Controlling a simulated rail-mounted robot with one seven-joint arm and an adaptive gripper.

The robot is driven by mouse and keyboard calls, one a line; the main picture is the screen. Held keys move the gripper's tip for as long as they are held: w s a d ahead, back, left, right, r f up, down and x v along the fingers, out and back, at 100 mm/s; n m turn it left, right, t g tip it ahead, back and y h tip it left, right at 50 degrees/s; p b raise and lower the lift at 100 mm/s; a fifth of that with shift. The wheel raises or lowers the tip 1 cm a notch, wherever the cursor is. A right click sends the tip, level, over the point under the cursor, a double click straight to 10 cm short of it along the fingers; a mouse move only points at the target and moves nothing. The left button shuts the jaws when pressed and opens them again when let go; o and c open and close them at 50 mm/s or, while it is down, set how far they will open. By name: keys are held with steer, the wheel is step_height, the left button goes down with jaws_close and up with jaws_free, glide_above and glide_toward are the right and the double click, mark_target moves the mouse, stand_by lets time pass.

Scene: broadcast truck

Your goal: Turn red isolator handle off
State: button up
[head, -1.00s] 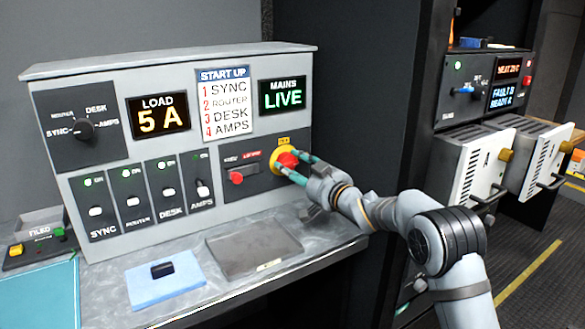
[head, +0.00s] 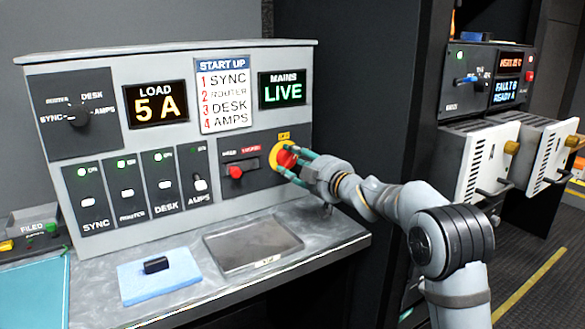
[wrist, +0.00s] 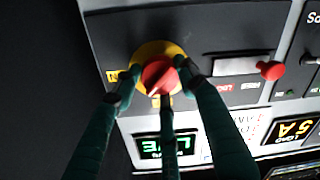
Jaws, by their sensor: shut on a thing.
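The red isolator handle (head: 286,158) sits on a round yellow plate (head: 277,149) at the right of the grey console panel. It also shows in the wrist view (wrist: 158,77), with a pale line across its face running at a slant. My gripper (head: 296,162) has its green fingers around the handle. In the wrist view my gripper (wrist: 157,80) is shut on the red handle, with a finger at each side and one below. The mains display (head: 282,90) reads LIVE. The fingers hide part of the handle's rim.
A smaller red knob (head: 236,171) is left of the handle on the same dark panel. Several switches (head: 127,193) and a load display (head: 158,104) reading 5 A are farther left. A tray (head: 253,245) and a blue pad (head: 160,275) lie on the counter below.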

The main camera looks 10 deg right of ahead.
steer(key=n+b, duration=0.1)
steer(key=n, duration=0.2)
steer(key=n+b, duration=0.1)
steer(key=n, duration=0.1)
steer(key=shift+d+f+h+b, duration=0.2)
steer(key=shift+f+h+b, duration=0.1)
steer(key=shift+f, duration=0.05)
steer(key=shift+d+r+n+b, duration=0.15)
steer(key=shift+n+b, duration=0.25)
steer(key=shift+n, duration=0.8)
steer(key=shift+r, duration=0.2)
steer(key=o, duration=1)
steer(key=shift+w, duration=0.1)
steer(key=shift+c, duration=0.2)
steer(key=shift+o, duration=0.9)
steer(key=f+v, duration=0.1)
steer(key=v, duration=1.1)
steer(key=shift+a+r, duration=0.2)
steer(key=shift+r, duration=0.25)
